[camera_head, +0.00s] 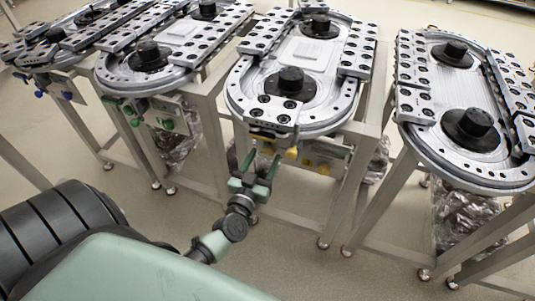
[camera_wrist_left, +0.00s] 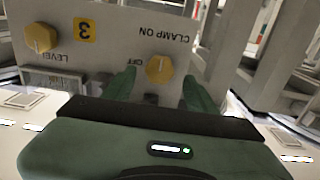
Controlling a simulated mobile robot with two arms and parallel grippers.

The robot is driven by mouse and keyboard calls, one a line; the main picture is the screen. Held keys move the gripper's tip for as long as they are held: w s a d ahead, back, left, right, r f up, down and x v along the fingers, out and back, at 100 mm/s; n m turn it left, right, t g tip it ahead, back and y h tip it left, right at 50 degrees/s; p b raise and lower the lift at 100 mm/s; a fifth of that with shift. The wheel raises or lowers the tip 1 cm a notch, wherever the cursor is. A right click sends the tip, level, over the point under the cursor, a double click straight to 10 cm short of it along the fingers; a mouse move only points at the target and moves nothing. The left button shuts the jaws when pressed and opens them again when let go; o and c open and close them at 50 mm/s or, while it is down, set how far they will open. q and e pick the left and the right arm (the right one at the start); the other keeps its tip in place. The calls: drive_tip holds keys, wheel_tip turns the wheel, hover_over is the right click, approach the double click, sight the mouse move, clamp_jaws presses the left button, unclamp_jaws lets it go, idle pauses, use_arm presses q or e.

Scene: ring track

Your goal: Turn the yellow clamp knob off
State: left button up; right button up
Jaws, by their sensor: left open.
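The yellow clamp knob (camera_wrist_left: 160,69) is on a grey panel (camera_wrist_left: 105,50) in the left wrist view, which shows the panel upside down. A pale mark on the knob points up in the picture, toward the "CLAMP ON" lettering; "OFF" stands to its left. My left gripper (camera_wrist_left: 158,92) is open, its green fingers on either side of the knob, seemingly apart from it. In the head view my left gripper (camera_head: 262,168) is in front of the middle track's panel. A yellow knob (camera_head: 291,153) shows right of it; I cannot tell which knob this is. My right gripper is not in view.
A second yellow knob marked "LEVEL" (camera_wrist_left: 40,38) and a yellow "3" label (camera_wrist_left: 85,30) are on the same panel. The track table (camera_head: 234,100) stands above on metal legs, with another track (camera_head: 412,140) to the right. Open floor (camera_head: 290,265) lies in front.

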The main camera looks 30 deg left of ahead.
use_arm(q)
drive_tip(key=shift+w, duration=0.6)
drive_tip(key=shift+w+a, duration=0.15)
drive_tip(key=shift+w, duration=0.15)
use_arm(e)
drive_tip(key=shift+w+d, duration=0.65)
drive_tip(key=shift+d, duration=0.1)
use_arm(q)
clamp_jaws()
